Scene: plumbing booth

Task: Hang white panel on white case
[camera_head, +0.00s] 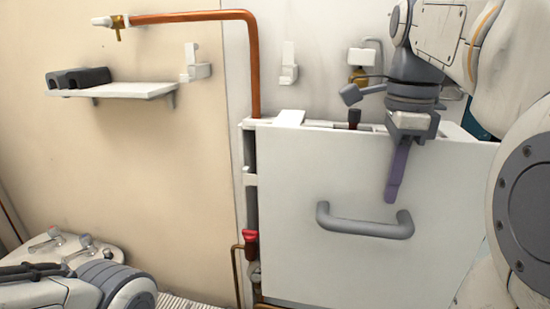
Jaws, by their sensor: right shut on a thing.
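The white panel (285,260) is a broad upright sheet with a grey bar handle (362,222) on its front. It stands in front of the white case (250,178) on the wall and covers most of it. The case's left edge and a strip along its top show. My right gripper (396,172) is at the panel's top edge, right of centre, shut on the panel with one finger down its front face. The other finger is hidden behind the panel. Whether the panel rests on the case is unclear. My left gripper is not in view; part of my left arm shows at lower left.
A copper pipe (254,70) runs down into the case's top left. A red valve handle (250,237) sits left of the panel. White hooks (289,65) and a shelf (130,90) with dark objects are on the wall. A sink with taps stands at lower left.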

